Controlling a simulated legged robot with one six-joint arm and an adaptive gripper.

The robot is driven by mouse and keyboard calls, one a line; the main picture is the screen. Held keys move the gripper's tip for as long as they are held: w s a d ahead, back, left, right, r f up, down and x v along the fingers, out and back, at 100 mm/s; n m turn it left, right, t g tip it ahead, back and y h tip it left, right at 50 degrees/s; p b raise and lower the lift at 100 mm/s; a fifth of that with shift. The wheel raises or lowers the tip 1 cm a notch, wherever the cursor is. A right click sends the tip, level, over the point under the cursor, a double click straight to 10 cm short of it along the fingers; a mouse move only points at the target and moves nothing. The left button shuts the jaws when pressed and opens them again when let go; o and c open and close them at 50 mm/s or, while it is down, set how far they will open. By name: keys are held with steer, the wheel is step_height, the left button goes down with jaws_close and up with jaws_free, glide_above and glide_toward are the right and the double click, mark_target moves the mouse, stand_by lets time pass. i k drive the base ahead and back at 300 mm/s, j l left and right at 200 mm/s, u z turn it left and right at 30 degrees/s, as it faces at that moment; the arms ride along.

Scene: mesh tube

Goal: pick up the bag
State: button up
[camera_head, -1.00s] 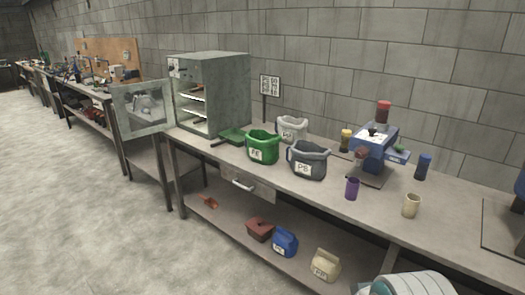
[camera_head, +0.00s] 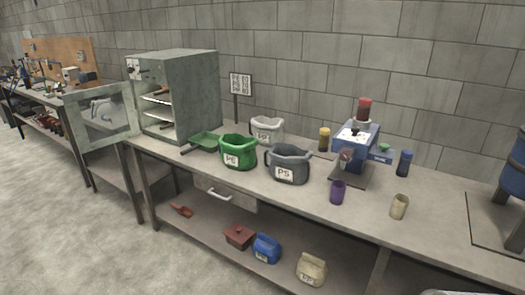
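Several bags are in view, and the task does not say which one. On the bench top are an open green bag (camera_head: 238,152) labelled PE, an open dark grey bag (camera_head: 289,165) labelled PS, and a white-grey bag (camera_head: 267,129) behind them. On the lower shelf are a small blue bag (camera_head: 266,248) and a small cream bag (camera_head: 311,269), both with labels. All stand upright. My gripper is not recognisable in this view.
An oven-like cabinet (camera_head: 176,95) with its door (camera_head: 100,114) open stands at the left. A blue machine (camera_head: 355,150), a purple cup (camera_head: 338,192) and a cream cup (camera_head: 399,206) are on the bench. Open floor (camera_head: 60,225) lies at the front left.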

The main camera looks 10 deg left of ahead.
mark_target(237, 152)
steer(key=i+j+z, duration=0.25)
steer(key=j, duration=0.35)
steer(key=i+j+z, duration=0.25)
steer(key=i+j, duration=0.15)
steer(key=j, duration=0.25)
steer(key=i+j+z, duration=0.15)
steer(key=j, duration=0.2)
steer(key=i+j, duration=0.15)
steer(key=j, duration=0.25)
steer(key=i+j, duration=0.15)
steer(key=j, duration=0.25)
steer(key=i+j, duration=0.1)
steer(key=j, duration=0.25)
steer(key=i+j, duration=0.15)
steer(key=j, duration=0.25)
steer(key=i+j, duration=0.15)
steer(key=j, duration=0.25)
steer(key=i+j+z, duration=0.1)
steer(key=j, duration=0.3)
steer(key=i+j, duration=0.15)
steer(key=j, duration=0.25)
steer(key=i+j, duration=0.15)
steer(key=j, duration=0.25)
